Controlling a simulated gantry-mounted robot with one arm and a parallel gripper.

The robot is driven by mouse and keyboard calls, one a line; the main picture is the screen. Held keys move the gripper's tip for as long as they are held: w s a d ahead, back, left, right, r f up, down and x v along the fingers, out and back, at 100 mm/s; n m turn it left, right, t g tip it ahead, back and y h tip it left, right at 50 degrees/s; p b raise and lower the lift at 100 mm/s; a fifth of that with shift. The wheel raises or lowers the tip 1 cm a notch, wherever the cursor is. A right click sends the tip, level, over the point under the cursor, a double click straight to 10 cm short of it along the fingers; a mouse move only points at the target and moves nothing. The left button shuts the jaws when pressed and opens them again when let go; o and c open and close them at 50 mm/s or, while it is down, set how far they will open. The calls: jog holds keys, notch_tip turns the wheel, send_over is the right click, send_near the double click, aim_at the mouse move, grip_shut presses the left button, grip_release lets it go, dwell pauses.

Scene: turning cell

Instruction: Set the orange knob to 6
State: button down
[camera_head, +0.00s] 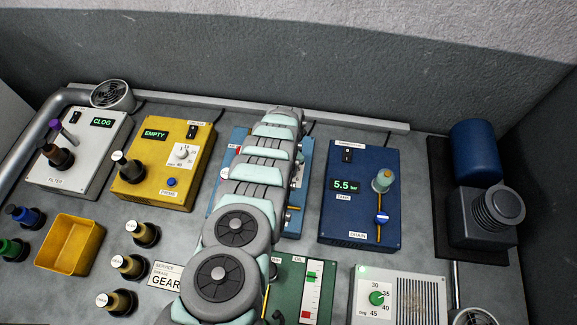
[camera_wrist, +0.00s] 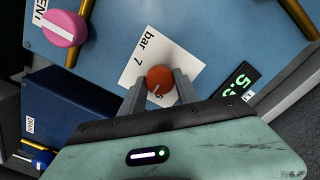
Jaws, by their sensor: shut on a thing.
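In the wrist view, the orange knob (camera_wrist: 159,78) stands on a white dial card (camera_wrist: 136,72) on a light blue panel (camera_wrist: 105,55). The card reads "bar" and 7, with another figure partly hidden beside the knob. A pale mark on the knob points down and a little left in the picture. My gripper (camera_wrist: 161,83) has one finger on each side of the knob and is shut on it. A green display (camera_wrist: 238,84) starting with 5 is partly hidden by my gripper. In the head view, my arm covers the knob; only edges of the blue panel (camera_head: 300,190) show.
A pink knob (camera_wrist: 64,28) and brass rails (camera_wrist: 296,18) lie near the gripper. A dark blue box (camera_head: 340,205) with a 5.5 bar display and a lever stands right of my arm. A yellow box (camera_head: 150,190) stands left; a green panel (camera_head: 290,275) is in front.

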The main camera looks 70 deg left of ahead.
jog(key=m, duration=0.5)
jog(key=shift+m, duration=0.4)
dwell(0.4)
jog(key=c, duration=0.9)
grip_release()
jog(key=shift+r+p, duration=0.6)
jog(key=shift+r, duration=0.75)
notch_tip(320, 180, up, 8)
jog(key=shift+b, duration=0.35)
